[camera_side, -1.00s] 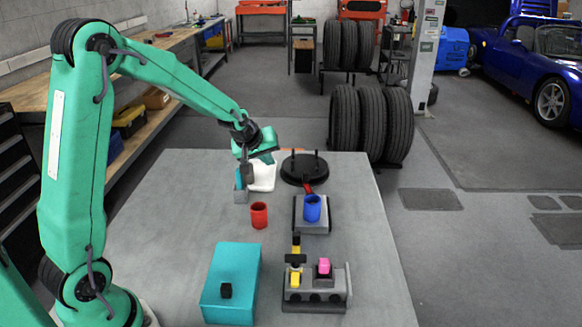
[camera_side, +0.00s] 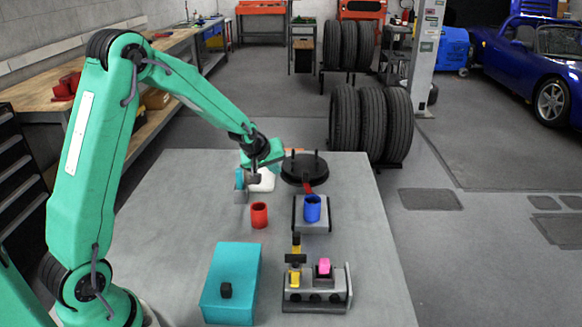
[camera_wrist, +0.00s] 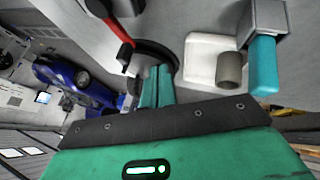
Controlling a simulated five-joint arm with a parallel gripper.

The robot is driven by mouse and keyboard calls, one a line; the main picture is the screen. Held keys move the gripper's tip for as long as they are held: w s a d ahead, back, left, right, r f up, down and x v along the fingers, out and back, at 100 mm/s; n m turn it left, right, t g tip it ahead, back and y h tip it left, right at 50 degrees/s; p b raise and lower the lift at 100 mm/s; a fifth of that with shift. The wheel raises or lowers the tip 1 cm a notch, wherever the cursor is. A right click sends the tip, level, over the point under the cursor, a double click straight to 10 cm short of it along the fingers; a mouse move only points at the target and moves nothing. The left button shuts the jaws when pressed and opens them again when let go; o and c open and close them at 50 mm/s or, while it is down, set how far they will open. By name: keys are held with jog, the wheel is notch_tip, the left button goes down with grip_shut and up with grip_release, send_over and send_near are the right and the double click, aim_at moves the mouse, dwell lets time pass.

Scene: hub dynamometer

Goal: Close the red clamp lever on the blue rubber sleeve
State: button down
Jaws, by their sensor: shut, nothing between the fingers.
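The blue rubber sleeve (camera_side: 312,208) stands upright on a small grey block with dark sides (camera_side: 298,220) right of the table's middle. The red clamp lever (camera_side: 308,188) shows just behind the sleeve, reaching toward the black round hub (camera_side: 292,172). In the wrist view the lever (camera_wrist: 117,27) is a red bar beside a black part, upper left; I cannot make out the sleeve there. My gripper (camera_side: 281,156) is shut and empty, left of the hub and behind the sleeve, apart from the lever. Its teal fingers (camera_wrist: 157,86) point toward the hub (camera_wrist: 158,56) in the wrist view.
A red cup (camera_side: 259,215) stands left of the sleeve. A teal box (camera_side: 228,270) and a grey fixture with yellow and pink parts (camera_side: 330,300) are at the front. A white piece (camera_wrist: 200,62) and grey-and-teal stand (camera_wrist: 263,68) are near the gripper.

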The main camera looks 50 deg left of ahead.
aim_at(309, 186)
jog(key=x, duration=0.4)
jog(key=shift+w+d+f, duration=0.1)
jog(key=shift+w+f, duration=0.15)
jog(key=shift+f, duration=0.1)
jog(key=shift+w+d, duration=0.55)
jog(key=shift+w, duration=0.4)
jog(key=shift+w+d, duration=0.5)
jog(key=shift+w, duration=0.3)
jog(key=shift+w, duration=0.1)
jog(key=shift+w+d+h, duration=0.3)
jog(key=shift+w+d, duration=0.05)
jog(key=shift+w, duration=0.4)
jog(key=shift+r, duration=0.1)
